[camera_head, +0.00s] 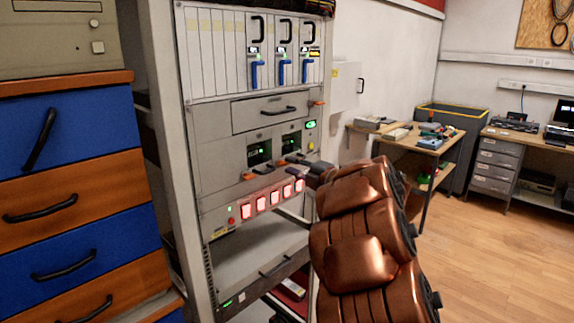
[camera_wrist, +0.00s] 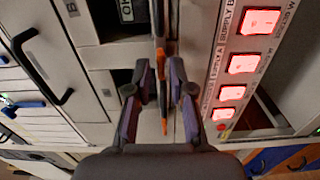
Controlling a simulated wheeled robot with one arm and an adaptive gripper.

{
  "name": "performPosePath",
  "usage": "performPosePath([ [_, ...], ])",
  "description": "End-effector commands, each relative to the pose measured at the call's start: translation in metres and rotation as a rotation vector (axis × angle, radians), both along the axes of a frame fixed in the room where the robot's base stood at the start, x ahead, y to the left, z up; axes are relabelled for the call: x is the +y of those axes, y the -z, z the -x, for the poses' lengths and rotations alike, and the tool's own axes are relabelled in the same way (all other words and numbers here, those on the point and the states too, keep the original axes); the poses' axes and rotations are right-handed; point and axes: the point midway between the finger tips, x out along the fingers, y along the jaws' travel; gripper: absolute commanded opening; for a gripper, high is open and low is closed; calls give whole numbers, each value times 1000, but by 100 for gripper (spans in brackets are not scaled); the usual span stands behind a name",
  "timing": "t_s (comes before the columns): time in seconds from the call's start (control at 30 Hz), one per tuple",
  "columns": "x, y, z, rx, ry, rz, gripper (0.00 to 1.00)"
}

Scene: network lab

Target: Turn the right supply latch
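In the head view, two supply units with small green displays sit side by side in the grey rack. An orange latch (camera_head: 247,175) shows below the left display. The latch below the right display (camera_head: 291,141) is mostly hidden by my gripper (camera_head: 298,167), which is up against this panel. In the wrist view, turned about a quarter turn, my gripper (camera_wrist: 157,68) has its two purple-grey fingers apart. A thin orange-tipped lever (camera_wrist: 161,62) runs between the fingertips. I cannot tell whether they touch it, or which supply it belongs to.
Red-lit switches (camera_head: 261,203) line the panel below the latches. A drawer with a black handle (camera_head: 278,111) is above. A blue and orange drawer cabinet (camera_head: 70,145) stands close on the left. Open floor (camera_head: 490,250) and a workbench (camera_head: 425,142) are on the right.

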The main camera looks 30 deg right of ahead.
Motion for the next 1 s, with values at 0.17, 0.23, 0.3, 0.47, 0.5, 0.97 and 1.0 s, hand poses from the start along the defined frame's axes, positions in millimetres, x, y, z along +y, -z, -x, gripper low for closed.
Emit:
performPosePath([
  [0.17,-11,0,37,1,7,1,22],
  [0.23,-13,0,49,0,3,1,22],
  [0.3,-15,0,60,1,4,0,22],
  [0.47,-18,0,76,0,2,0,22],
  [0.5,-19,0,79,-1,1,0,22],
  [0.97,-19,0,84,-1,0,0,22],
  [1.0,-19,0,84,-1,0,0,22],
])
